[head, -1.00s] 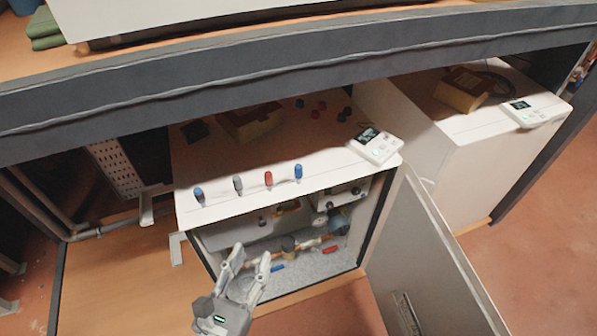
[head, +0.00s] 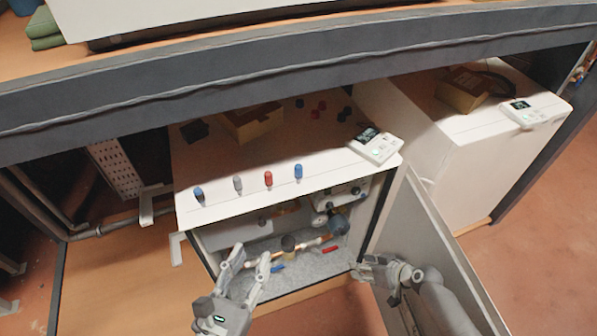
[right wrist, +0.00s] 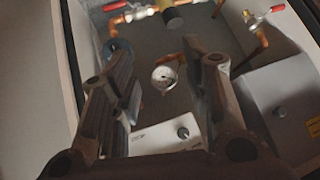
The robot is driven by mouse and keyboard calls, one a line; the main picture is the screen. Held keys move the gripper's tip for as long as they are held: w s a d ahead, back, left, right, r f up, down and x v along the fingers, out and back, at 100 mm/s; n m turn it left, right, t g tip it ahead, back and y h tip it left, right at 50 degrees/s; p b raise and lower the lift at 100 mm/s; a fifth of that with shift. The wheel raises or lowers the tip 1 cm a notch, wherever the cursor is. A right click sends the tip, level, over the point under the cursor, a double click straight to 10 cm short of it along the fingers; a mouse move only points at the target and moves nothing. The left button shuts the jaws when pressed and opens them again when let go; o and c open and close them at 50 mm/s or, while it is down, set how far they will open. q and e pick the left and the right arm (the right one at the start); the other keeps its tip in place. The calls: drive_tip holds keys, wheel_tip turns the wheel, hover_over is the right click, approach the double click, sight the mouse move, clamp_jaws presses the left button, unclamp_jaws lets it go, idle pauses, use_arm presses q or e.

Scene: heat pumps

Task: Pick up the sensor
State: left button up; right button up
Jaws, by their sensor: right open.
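Several small upright capped pieces stand in a row on the white unit's top in the head view: a blue one (head: 199,194), a grey one (head: 238,183), a red one (head: 268,179) and another blue one (head: 298,172). I cannot tell which thing is the sensor. My left gripper (head: 250,256) is open and empty at the front of the unit's opening. My right gripper (head: 362,268) is at the opening's right side, by the door. In the right wrist view my right gripper (right wrist: 160,62) is open, with a round gauge (right wrist: 164,78) beyond its fingers, apart from them.
The white unit's door (head: 430,240) stands open at the right. Pipes and valves with red handles (right wrist: 264,18) are inside. A controller (head: 376,144) and a cardboard box (head: 252,122) lie on top. A dark shelf beam (head: 300,75) crosses above.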

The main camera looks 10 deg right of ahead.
drive_tip(key=w+a+r+n+t+y, duration=0.15)
drive_tip(key=w+r, duration=0.25)
drive_tip(key=r, duration=0.6)
drive_tip(key=w+a+r+n+y, duration=0.3)
drive_tip(key=r, duration=0.7)
drive_tip(key=n+y, duration=0.4)
approach(299, 166)
drive_tip(key=x, duration=0.4)
drive_tip(key=shift+s+a, duration=0.1)
drive_tip(key=shift+a, duration=0.3)
drive_tip(key=shift+g, duration=0.25)
drive_tip(key=shift+w+d+f+x, duration=0.1)
drive_tip(key=shift+x, duration=0.85)
drive_tip(key=shift+w+d+f+x, duration=0.1)
drive_tip(key=shift+f+x, duration=0.05)
drive_tip(key=shift+x, duration=0.85)
drive_tip(key=shift+w+d+f+x, duration=0.1)
drive_tip(key=shift+x, duration=0.85)
clamp_jaws()
